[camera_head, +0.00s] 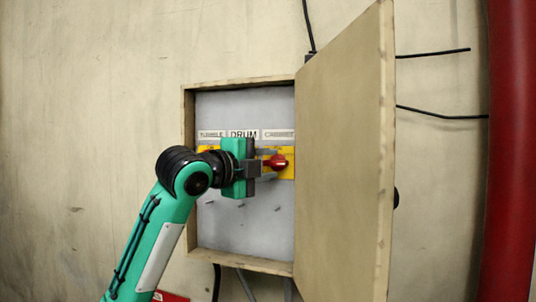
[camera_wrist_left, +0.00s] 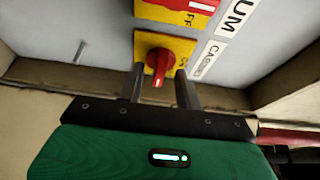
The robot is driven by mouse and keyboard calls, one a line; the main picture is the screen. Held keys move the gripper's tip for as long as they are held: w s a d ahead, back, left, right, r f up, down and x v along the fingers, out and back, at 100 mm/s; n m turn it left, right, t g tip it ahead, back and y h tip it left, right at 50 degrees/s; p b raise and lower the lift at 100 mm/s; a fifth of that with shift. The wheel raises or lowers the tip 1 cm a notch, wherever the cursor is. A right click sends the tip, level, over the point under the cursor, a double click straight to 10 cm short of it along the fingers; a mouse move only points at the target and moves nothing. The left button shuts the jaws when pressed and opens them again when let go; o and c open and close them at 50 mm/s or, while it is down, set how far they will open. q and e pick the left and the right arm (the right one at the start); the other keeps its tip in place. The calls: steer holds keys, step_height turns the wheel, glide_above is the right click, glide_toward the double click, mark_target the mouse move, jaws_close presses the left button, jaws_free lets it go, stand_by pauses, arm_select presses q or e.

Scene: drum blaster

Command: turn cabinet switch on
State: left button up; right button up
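The cabinet switch is a red knob (camera_head: 278,161) on a yellow plate (camera_head: 288,171), under the CABINET label (camera_head: 278,135) inside an open wall box. In the left wrist view the red knob (camera_wrist_left: 160,60) has its handle pointing down the picture, toward the gripper. My left gripper (camera_head: 270,164) is at the switch. Its two fingers (camera_wrist_left: 160,86) are apart, one on each side of the knob handle, with visible gaps, so it is open. The plate's writing is mostly hidden. My right gripper is not in view.
The box (camera_head: 188,165) has its wooden door (camera_head: 345,150) swung open at the right, close to the gripper. The DRUM label (camera_head: 243,134) marks a neighbouring switch, whose yellow plate (camera_wrist_left: 190,8) shows in the wrist view. A red pipe (camera_head: 512,150) runs at far right.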

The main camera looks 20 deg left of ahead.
arm_select(q)
steer(key=shift+w+d, duration=0.15)
steer(key=shift+w, duration=0.15)
jaws_close()
